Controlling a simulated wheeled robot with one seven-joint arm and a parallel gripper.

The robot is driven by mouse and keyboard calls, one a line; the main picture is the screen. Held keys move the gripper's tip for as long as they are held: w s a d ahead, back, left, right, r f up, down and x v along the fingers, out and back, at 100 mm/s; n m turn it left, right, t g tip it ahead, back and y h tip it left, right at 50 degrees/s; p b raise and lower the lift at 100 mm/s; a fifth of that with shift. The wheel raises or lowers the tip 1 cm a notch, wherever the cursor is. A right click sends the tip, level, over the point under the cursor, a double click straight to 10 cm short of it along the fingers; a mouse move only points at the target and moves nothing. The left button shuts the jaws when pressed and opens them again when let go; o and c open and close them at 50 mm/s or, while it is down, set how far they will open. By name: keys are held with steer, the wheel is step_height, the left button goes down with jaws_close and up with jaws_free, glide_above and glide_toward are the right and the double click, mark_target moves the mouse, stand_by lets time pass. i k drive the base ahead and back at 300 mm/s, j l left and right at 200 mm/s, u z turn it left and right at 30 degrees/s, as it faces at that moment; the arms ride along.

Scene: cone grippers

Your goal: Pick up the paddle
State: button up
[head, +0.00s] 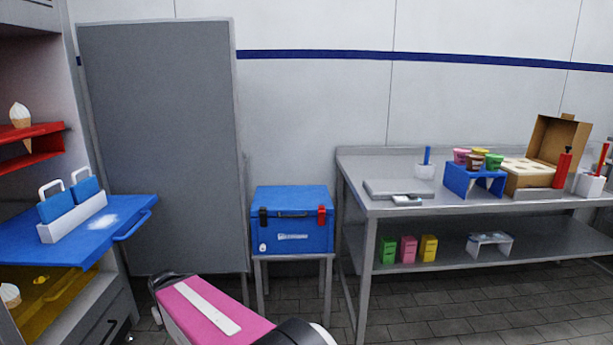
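I cannot tell for sure which thing is the paddle. A blue upright handle (427,155) stands in a small white pot (425,172) on the steel table; whatever is below the handle is hidden in the pot. A red handle (603,158) stands in a white holder (589,184) at the far right. Two blue flat pieces with white loop handles (56,206) stand in a white rack (72,220) on the blue shelf at left. My pink arm shows at the bottom; my gripper is not visible.
The steel table (350,163) also holds a flat grey slab (398,188), a blue stand (462,180) with coloured cups, an open cardboard box (560,140) and a red bottle (562,168). A blue cooler (292,222) stands on a small table. The tiled floor in front is clear.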

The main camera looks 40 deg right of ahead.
mark_target(428, 148)
steer(key=z, duration=2.55)
steer(key=u, duration=2.3)
steer(key=z, duration=2.2)
steer(key=l, duration=0.2)
steer(key=z, duration=0.05)
